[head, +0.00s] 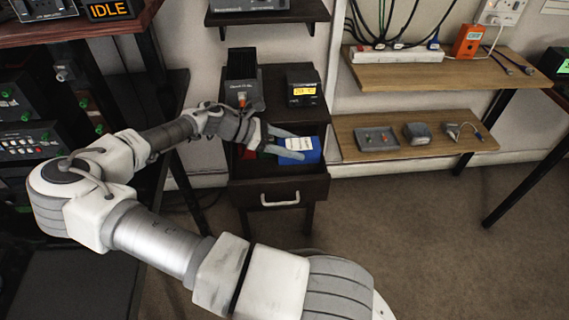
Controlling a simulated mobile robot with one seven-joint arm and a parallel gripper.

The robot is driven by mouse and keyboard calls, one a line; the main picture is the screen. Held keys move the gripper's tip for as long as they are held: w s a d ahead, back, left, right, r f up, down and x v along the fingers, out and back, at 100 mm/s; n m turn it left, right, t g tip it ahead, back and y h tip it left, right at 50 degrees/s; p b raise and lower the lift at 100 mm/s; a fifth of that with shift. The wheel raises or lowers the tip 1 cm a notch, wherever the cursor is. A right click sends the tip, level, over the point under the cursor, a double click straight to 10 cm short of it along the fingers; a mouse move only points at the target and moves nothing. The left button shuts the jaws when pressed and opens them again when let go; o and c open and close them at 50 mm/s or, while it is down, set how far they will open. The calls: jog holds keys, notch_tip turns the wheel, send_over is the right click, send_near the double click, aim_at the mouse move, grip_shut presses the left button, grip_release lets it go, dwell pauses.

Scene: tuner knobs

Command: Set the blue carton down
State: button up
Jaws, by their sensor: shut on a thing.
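The blue carton (313,155) has a white label on top. It is at the right side of the open dark drawer (262,192) of a small cabinet. My gripper (291,144) reaches in from the left and is shut on the carton, with its grey fingers at the carton's near and far sides. I cannot tell whether the carton rests on the drawer floor or hangs a little above it. My gripper and wrist hide part of the drawer's inside.
A red item (248,154) shows partly behind my gripper in the drawer. A dark device (243,78) and a small unit with a yellow display (303,86) stand on the cabinet top. A wooden shelf (356,124) with several devices is at the right.

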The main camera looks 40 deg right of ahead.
aim_at(291, 164)
notch_tip(291, 164, down, 7)
jog(key=shift+f+b, duration=0.15)
jog(key=shift+b, duration=1)
jog(key=o, duration=1.5)
jog(key=shift+f, duration=0.1)
jog(key=shift+r, duration=0.2)
jog(key=p+v, duration=0.3)
jog(key=v, duration=0.9)
jog(key=shift+f, duration=0.1)
